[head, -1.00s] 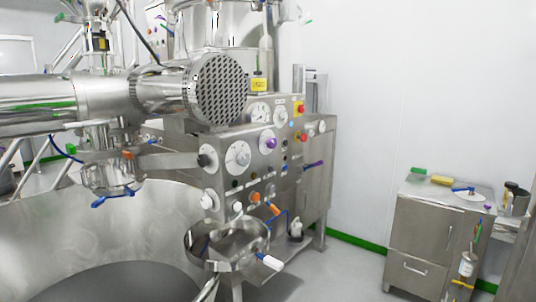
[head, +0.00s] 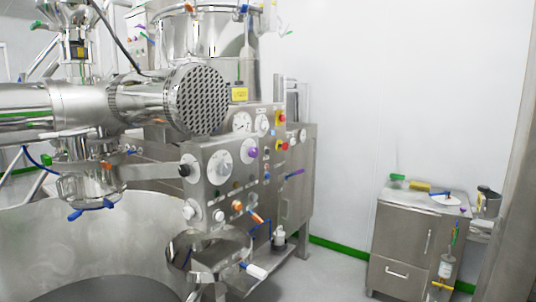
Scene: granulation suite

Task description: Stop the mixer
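The mixer's steel control panel (head: 222,178) stands in the middle of the head view. It carries round gauges (head: 241,122), a large white dial (head: 219,167), black, white, purple and orange knobs, and several small buttons. Whether anything turns cannot be told. My gripper is not in view.
A steel cabinet (head: 408,232) with small items on top stands at the right. A steel upright (head: 510,180) is at the right edge. A steel pan (head: 208,252) projects in front of the panel. Grey floor (head: 325,275) is clear between the panel and cabinet.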

